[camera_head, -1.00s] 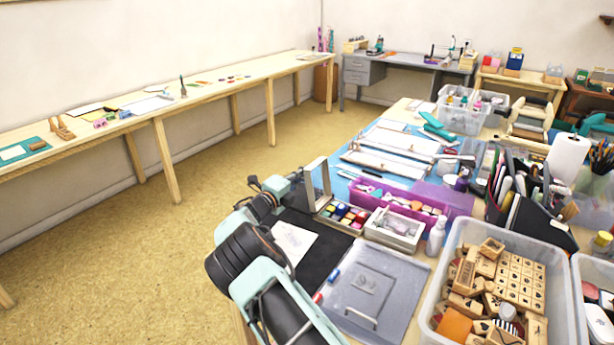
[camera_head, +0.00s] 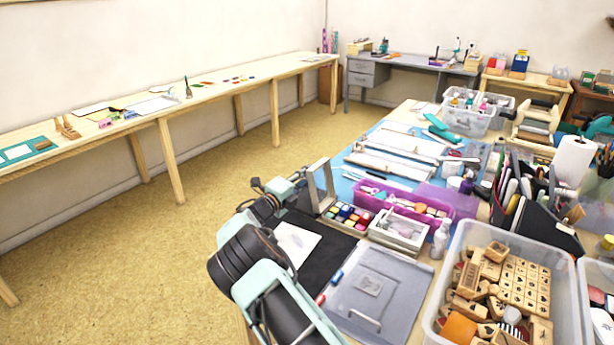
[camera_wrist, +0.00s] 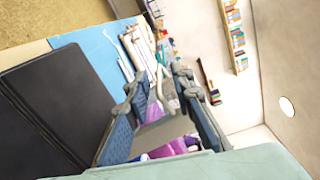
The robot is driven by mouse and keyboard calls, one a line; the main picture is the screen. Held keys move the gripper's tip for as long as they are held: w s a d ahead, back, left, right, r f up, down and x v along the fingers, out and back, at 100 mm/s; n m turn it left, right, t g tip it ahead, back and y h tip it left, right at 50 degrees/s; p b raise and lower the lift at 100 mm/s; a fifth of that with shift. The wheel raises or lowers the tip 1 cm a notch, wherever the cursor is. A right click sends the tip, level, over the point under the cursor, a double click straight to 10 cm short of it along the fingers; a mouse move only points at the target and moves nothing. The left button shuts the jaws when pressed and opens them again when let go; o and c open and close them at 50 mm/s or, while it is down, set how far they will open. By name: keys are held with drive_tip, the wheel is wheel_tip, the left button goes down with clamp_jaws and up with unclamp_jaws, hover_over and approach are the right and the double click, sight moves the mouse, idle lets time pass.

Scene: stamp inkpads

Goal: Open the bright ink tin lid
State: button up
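The bright ink tin (camera_head: 340,224) sits at the back edge of the black mat and holds several coloured ink pads. Its lid (camera_head: 320,187), a framed grey panel, stands about upright at the tin's left side. My gripper (camera_head: 296,182) is just left of the lid, at about its height; whether they touch is unclear. In the wrist view my gripper (camera_wrist: 158,82) has its two fingers spread apart. A grey surface shows between them, and I cannot tell whether it is the lid. No held object is visible.
Right of the tin are a purple tray (camera_head: 400,200) and a white box (camera_head: 398,231). A grey clear-topped case (camera_head: 385,300) lies in front, beside a tub of wooden stamps (camera_head: 435,315). White paper (camera_head: 300,242) lies on the black mat (camera_head: 325,252).

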drive_tip(key=v, duration=1.1)
drive_tip(key=shift+s+a, duration=0.2)
drive_tip(key=shift+s, duration=0.1)
